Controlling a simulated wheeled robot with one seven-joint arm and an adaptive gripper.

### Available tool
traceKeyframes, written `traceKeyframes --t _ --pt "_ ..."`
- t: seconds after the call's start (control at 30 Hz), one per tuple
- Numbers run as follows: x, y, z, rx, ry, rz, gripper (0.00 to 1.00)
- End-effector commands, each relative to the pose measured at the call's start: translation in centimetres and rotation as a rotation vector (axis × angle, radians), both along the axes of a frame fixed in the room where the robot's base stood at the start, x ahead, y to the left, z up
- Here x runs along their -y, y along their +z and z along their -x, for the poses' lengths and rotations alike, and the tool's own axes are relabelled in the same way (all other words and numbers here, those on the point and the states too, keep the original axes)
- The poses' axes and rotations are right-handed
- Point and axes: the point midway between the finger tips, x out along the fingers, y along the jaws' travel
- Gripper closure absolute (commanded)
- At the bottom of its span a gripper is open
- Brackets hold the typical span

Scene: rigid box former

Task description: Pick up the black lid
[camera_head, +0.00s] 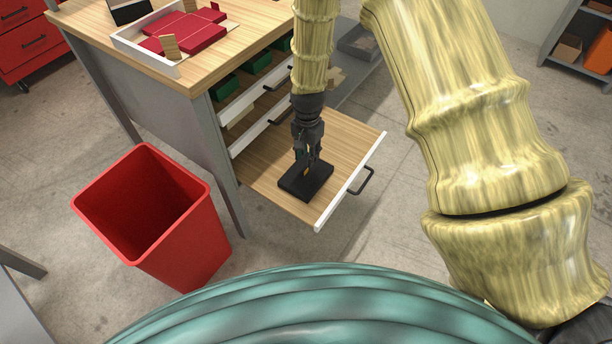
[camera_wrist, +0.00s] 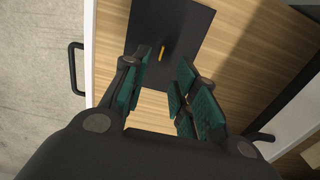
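The black lid (camera_head: 296,187) lies flat on the wooden bottom of the pulled-out lower drawer (camera_head: 265,180). It also shows in the wrist view as a dark panel (camera_wrist: 190,32) with a small orange-yellow piece on its middle. My gripper (camera_head: 308,165) points down over the lid, close to that small piece. In the wrist view my gripper (camera_wrist: 157,82) has its teal-padded fingers apart, with nothing visible between the pads. Whether a fingertip touches the lid cannot be told.
The drawer has a white front with a dark handle (camera_head: 366,182). On the desk (camera_head: 80,20) is a white tray (camera_head: 142,58) with red pieces. A red bin (camera_head: 190,235) stands left of the drawer. Grey floor right of the drawer is clear.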

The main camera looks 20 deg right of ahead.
Motion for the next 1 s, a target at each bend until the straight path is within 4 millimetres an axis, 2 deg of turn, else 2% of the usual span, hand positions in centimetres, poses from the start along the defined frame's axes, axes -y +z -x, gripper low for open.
traceKeyframes --t 0.1,0.37,0.67,0.93,1.0 --pt "0.0 -1.5 0.1 -0.001 -0.001 -0.001 0.71" --pt "-0.1 -3.1 0.2 -0.001 -0.001 0.0 0.71" --pt "-0.4 -6.7 0.2 -0.001 0.0 0.0 0.71" --pt "-0.4 -7.0 0.2 0.001 0.0 -0.001 0.71" --pt "-0.4 -7.0 0.2 0.0 0.0 0.0 0.82"
